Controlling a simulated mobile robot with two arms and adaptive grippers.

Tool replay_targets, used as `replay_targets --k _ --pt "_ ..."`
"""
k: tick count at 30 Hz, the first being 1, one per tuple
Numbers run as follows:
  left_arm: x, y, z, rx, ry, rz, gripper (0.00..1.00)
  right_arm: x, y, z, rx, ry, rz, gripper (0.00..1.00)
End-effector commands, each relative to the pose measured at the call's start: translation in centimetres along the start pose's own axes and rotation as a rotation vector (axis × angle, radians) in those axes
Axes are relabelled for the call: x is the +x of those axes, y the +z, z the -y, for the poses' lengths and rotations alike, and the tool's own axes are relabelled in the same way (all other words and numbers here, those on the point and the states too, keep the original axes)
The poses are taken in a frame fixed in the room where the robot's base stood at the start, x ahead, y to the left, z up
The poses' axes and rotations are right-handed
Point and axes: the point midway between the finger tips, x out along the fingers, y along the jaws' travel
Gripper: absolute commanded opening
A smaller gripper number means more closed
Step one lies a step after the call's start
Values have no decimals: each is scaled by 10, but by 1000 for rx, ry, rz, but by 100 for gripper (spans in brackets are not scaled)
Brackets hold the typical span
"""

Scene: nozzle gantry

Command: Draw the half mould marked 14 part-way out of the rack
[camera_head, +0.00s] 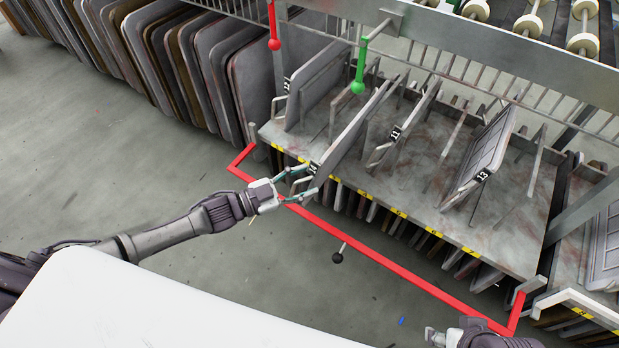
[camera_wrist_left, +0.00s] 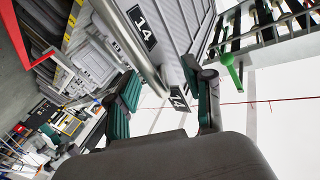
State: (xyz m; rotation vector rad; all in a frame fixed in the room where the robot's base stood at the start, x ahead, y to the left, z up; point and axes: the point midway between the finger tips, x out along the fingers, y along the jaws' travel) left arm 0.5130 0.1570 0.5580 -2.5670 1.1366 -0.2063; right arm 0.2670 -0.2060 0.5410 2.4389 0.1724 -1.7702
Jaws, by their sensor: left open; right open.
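The half mould marked 14 (camera_head: 350,132) is a grey plate standing on edge in the rack (camera_head: 418,190), with a black 14 label at its near end. My left gripper (camera_head: 296,184) is open at that near end, beside the handle below the label. In the left wrist view the mould (camera_wrist_left: 170,30) and its bar-like handle (camera_wrist_left: 150,74) stand ahead of the open fingers (camera_wrist_left: 165,100); I cannot tell whether they touch. My right gripper (camera_head: 440,335) is at the bottom edge, open and apart from the rack, partly cut off.
A red bar (camera_head: 380,254) runs along the rack's front, with a black knob (camera_head: 338,257) near its middle. Mould 11 (camera_head: 403,120) and mould 13 (camera_head: 486,150) stand to the right. A green-ended lever (camera_head: 358,80) hangs behind mould 14. Many plates stand at left; grey floor is open in front.

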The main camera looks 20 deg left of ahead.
Motion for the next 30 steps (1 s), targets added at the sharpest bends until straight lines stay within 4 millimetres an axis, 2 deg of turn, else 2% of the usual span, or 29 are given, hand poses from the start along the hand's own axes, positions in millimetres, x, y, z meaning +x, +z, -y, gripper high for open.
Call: replay_targets --k 9,15,20,30 --pt "-69 1 -1 -1 3 4 52 0 1 0 -1 1 2 59" --pt "-95 0 -1 -1 2 1 52 0 1 0 -2 1 3 59" --pt "-102 0 -1 0 2 -2 52 0 1 0 -2 1 3 59" --pt "-102 0 -1 0 2 -2 52 0 1 0 -2 1 3 59"
